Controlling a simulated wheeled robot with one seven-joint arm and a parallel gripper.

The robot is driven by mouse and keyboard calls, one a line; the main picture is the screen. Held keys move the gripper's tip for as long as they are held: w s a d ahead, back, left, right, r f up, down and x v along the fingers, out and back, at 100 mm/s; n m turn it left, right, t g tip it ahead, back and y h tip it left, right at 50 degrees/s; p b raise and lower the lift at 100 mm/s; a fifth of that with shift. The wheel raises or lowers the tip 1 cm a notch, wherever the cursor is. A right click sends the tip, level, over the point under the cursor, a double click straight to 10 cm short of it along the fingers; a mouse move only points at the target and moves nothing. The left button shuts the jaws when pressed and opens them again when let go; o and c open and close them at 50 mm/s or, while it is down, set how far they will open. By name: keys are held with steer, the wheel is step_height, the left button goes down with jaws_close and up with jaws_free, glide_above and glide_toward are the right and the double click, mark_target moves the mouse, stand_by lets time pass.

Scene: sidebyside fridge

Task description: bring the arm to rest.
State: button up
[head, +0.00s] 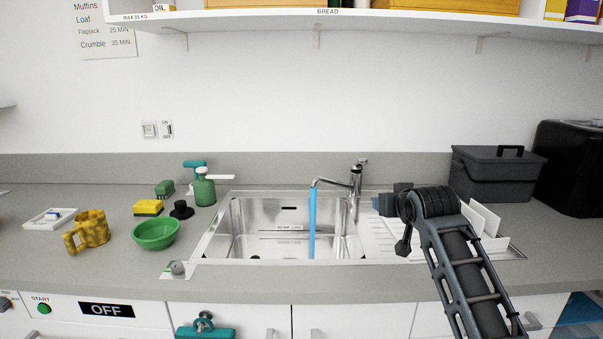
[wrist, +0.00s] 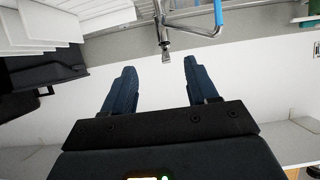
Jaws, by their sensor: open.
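My arm reaches up from the lower right in the head view, over the counter right of the sink. My gripper (wrist: 156,80) shows in the wrist view with its two dark fingers apart and nothing between them. In the head view the gripper end (head: 386,204) is small and partly hidden by my own wrist, near the drainboard. The wrist view looks upside down at the tap (wrist: 165,35), which lies beyond the fingertips and seems apart from them.
The tap (head: 355,180) runs blue water (head: 312,225) into the steel sink (head: 270,245). White plates (head: 486,219) stand right of my arm, before a grey bin (head: 495,178). A green bowl (head: 155,235) and yellow mug (head: 92,229) stand left. A shelf (head: 320,17) hangs above.

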steer(key=shift+y, duration=0.4)
steer(key=s+f, duration=0.4)
steer(key=f, duration=0.1)
steer(key=s+a+f, duration=0.1)
steer(key=s+f, duration=0.3)
steer(key=f, duration=0.1)
steer(key=s+a+f, duration=0.1)
steer(key=s+f, duration=0.3)
steer(key=shift+s+a+f, duration=0.25)
steer(key=shift+s+f, duration=0.15)
steer(key=s+f+t, duration=0.1)
steer(key=s+f, duration=0.3)
steer(key=s, duration=1.2)
steer(key=s+f, duration=0.4)
steer(key=s, duration=1.2)
steer(key=w+r+v, duration=0.1)
steer(key=r+v, duration=0.1)
steer(key=v, duration=1.1)
steer(key=w+d+r+v, duration=0.1)
steer(key=r+v, duration=0.2)
steer(key=v, duration=1)
steer(key=shift+d+t+h, duration=0.15)
steer(key=shift+t+h, duration=0.25)
